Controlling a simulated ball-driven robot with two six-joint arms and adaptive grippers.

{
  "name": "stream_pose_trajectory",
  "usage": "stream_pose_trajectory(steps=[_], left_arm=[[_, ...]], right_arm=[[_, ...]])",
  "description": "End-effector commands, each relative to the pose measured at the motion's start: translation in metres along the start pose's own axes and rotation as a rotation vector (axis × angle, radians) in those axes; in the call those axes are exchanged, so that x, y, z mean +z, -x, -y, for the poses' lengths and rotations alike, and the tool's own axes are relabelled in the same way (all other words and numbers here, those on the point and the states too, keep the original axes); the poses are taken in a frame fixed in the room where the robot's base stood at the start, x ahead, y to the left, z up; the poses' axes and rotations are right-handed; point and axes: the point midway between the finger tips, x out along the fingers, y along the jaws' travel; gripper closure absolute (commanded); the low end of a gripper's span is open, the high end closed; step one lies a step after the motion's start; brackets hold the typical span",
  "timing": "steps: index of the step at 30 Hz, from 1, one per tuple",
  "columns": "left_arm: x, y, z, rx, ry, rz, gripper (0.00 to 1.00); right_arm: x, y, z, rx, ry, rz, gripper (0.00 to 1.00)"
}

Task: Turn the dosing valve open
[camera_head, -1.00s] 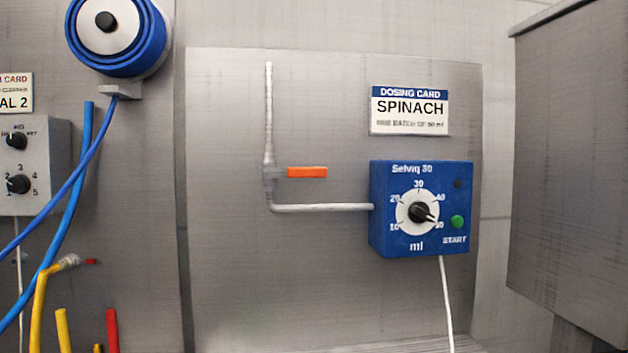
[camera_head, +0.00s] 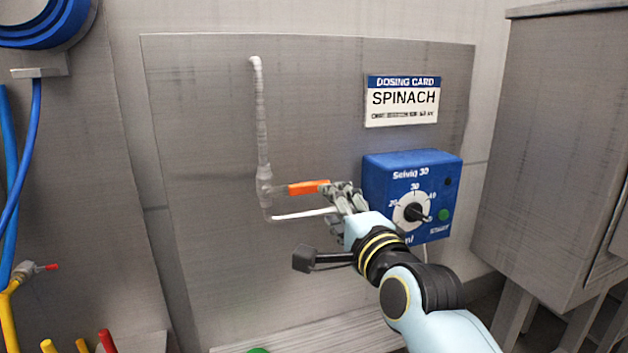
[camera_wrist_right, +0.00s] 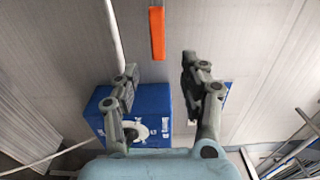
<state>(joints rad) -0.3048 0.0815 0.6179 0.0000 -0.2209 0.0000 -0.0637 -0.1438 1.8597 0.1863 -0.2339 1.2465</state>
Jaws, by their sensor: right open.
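The dosing valve has an orange lever handle (camera_head: 308,187) that points sideways to the right from a grey valve body (camera_head: 265,187) on a white pipe. My right gripper (camera_head: 340,193) is at the free right end of the handle in the head view, its fingers in front of the pipe below. In the right wrist view the orange handle (camera_wrist_right: 157,33) lies ahead of the fingertips, between their lines. The right gripper (camera_wrist_right: 160,65) is open there with nothing between its fingers. I cannot tell whether a finger touches the handle. My left gripper is not in view.
The blue dosing box (camera_head: 375,180) with dial and green button is just right of my right gripper. A SPINACH card (camera_head: 402,100) is above it. A steel cabinet (camera_head: 550,150) stands at right. Blue and yellow hoses (camera_head: 8,300) are at left. The panel left of the pipe is clear.

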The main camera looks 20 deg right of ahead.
Motion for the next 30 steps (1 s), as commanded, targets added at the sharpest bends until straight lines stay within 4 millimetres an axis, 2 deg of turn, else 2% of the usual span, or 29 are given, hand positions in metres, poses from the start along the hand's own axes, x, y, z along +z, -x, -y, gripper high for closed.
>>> stream_pose_trajectory(steps=[3, 6, 12, 15, 20, 27, 30], left_arm=[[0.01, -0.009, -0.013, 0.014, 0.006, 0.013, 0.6], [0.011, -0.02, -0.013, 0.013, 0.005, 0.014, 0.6], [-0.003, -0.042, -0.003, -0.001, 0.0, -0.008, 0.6], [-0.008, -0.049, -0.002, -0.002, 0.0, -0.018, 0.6], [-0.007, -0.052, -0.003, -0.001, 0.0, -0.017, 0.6], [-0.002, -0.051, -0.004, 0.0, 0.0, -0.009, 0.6], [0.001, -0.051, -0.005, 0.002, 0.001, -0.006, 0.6]], right_arm=[[0.0, -0.021, -0.003, -0.003, 0.001, 0.0, 0.56], [0.0, -0.042, -0.005, -0.003, 0.001, 0.001, 0.56], [0.0, -0.078, -0.006, -0.002, 0.002, 0.0, 0.56], [0.0, -0.09, -0.006, 0.0, 0.001, 0.0, 0.56], [0.0, -0.099, -0.003, 0.001, 0.001, 0.0, 0.56], [0.0, -0.1, -0.002, 0.001, 0.001, 0.0, 0.56], [0.0, -0.1, -0.002, 0.001, 0.001, 0.0, 0.69]])
